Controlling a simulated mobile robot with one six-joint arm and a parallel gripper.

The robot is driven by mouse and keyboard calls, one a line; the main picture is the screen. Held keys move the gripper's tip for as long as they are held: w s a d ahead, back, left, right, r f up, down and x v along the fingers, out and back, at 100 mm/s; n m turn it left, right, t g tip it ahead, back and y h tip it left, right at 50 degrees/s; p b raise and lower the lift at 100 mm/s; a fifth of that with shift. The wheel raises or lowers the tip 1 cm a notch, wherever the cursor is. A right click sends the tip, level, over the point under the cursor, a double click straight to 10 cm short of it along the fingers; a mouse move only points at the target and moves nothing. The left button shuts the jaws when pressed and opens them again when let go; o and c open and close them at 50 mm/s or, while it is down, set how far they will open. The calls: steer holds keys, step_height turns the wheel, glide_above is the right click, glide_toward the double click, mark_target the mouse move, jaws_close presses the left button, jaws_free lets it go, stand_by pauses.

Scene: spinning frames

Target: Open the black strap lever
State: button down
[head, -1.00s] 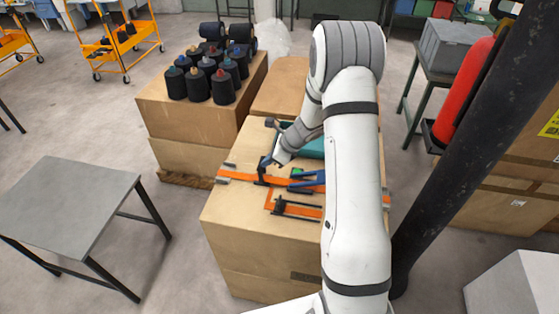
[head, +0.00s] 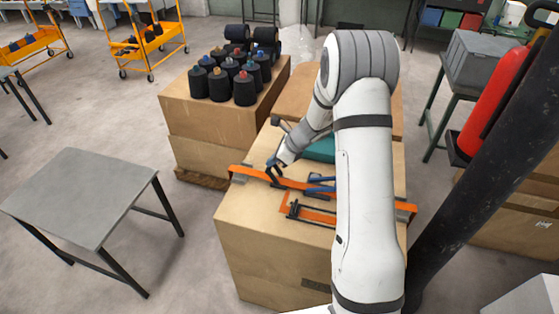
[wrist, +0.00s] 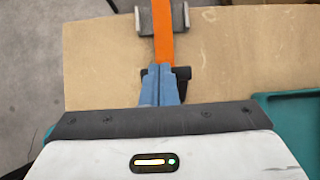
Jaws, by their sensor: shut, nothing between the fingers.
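An orange strap (head: 251,172) runs across the top of the front cardboard box (head: 262,238) and shows again right of my arm. My gripper (head: 274,172) is low over its left part. In the wrist view, my blue fingertips (wrist: 161,72) are together and empty, pointing along the strap (wrist: 163,38). A black part (wrist: 183,73), probably of the lever, shows beside and behind the fingertips; they hide much of it, and I cannot tell whether they touch it. A second black strap fitting (head: 312,214) lies nearer on the box. A blue handle (head: 321,184) lies beside my arm.
A teal tray (head: 321,150) lies behind the gripper. A box of black cones (head: 220,88) stands behind left. A grey table (head: 85,190) is at left, with open floor between.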

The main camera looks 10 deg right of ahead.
stand_by(0.3)
steer(key=s+d+r+p, duration=0.1)
steer(key=d+r, duration=0.2)
steer(key=r, duration=0.9)
steer(key=shift+s+d+r, duration=0.15)
steer(key=shift+s+r, duration=0.15)
steer(key=shift+s, duration=0.05)
